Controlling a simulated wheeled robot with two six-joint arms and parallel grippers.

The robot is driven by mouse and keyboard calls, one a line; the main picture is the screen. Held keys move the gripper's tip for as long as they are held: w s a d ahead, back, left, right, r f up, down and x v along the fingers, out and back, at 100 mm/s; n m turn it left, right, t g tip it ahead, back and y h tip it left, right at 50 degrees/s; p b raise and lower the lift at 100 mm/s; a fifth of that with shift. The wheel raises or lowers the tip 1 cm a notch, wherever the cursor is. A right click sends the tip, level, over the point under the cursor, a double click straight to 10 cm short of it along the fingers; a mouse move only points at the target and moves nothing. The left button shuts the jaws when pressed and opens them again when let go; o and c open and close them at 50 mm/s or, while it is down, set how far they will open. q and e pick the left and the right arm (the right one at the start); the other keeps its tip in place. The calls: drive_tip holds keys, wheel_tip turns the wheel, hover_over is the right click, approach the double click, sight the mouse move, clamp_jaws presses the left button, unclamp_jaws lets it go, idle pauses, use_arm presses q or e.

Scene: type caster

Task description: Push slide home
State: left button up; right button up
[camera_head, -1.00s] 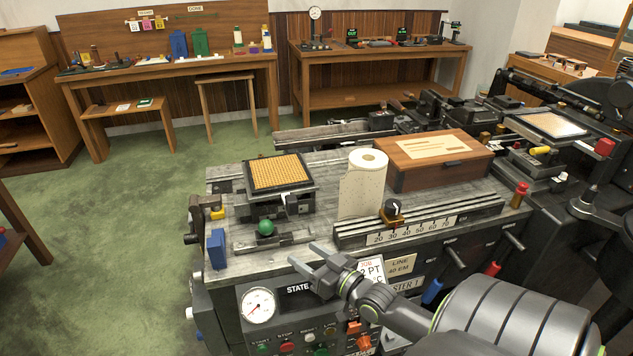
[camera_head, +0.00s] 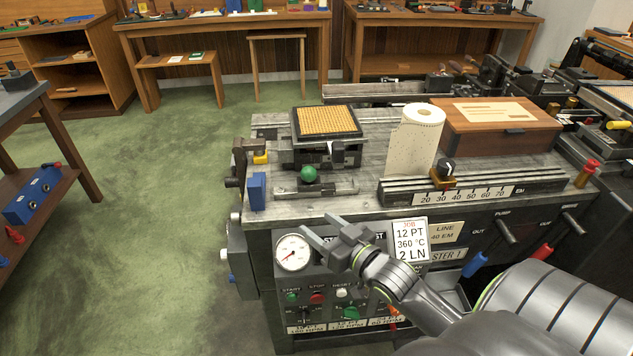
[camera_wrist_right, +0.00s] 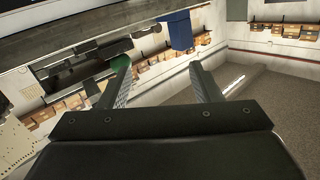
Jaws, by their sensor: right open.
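A slide with a green ball knob (camera_head: 309,174) lies on a low rail at the front of the machine top (camera_head: 370,205). Behind it stands a block bearing a gold grid-faced matrix case (camera_head: 326,121). My right gripper (camera_head: 315,226) is open and empty, in front of the machine's front edge, with its fingers pointing up-left, apart from the knob. In the right wrist view, my fingers (camera_wrist_right: 160,65) are spread and the green knob (camera_wrist_right: 121,63) shows partly behind the left finger. My left gripper is not in view.
A blue block (camera_head: 257,191) stands left of the knob. To the right are a numbered scale rail (camera_head: 470,192), a paper roll (camera_head: 416,140) and a wooden box (camera_head: 500,128). A gauge (camera_head: 292,252) and buttons are on the front panel. Green floor at left is clear.

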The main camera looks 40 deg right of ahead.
sight(311, 179)
use_arm(q)
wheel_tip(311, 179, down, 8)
drive_tip(key=b, duration=0.5)
drive_tip(key=shift+b, duration=0.4)
use_arm(e)
drive_tip(key=w+d+m+h, duration=0.2)
drive_tip(key=w, duration=0.3)
drive_tip(key=w+d+r+m+h, duration=0.1)
drive_tip(key=w+d+h, duration=0.1)
drive_tip(key=w+h, duration=0.1)
drive_tip(key=w+d+r+m+h, duration=0.1)
drive_tip(key=w+d+m+h, duration=0.1)
drive_tip(key=w, duration=0.4)
drive_tip(key=shift+w+d+m+h, duration=0.3)
drive_tip(key=shift+w+d, duration=0.05)
drive_tip(key=shift+d, duration=0.25)
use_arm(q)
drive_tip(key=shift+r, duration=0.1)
